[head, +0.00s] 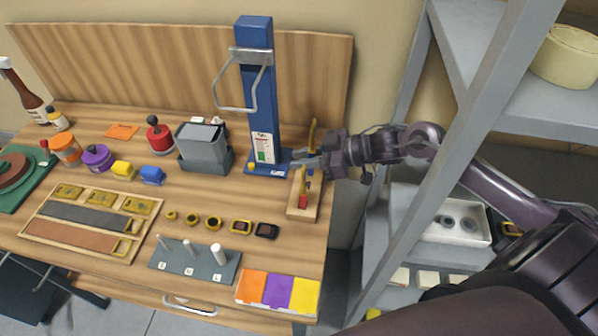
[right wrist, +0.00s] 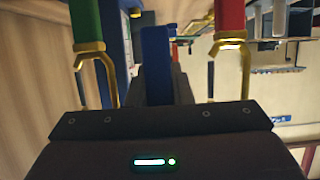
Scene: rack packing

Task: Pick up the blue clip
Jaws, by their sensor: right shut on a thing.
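The blue clip (right wrist: 156,60) stands between the dark fingers of my right gripper (right wrist: 160,90) in the right wrist view, and they are shut on it. In the head view my right gripper (head: 318,165) is over a small wooden rack (head: 296,213) at the table's right end. A green clip (right wrist: 86,22) and a red clip (right wrist: 230,18), with brass hooks, flank the blue one. Whether the blue clip still touches the rack is hidden. My left gripper is out of view.
A tall blue press (head: 256,100) with a metal handle stands just left of the gripper. A grey shelf unit (head: 404,215) is close on the right. Other parts, including a peg board (head: 172,262) and a colored tray (head: 277,289), fill the table.

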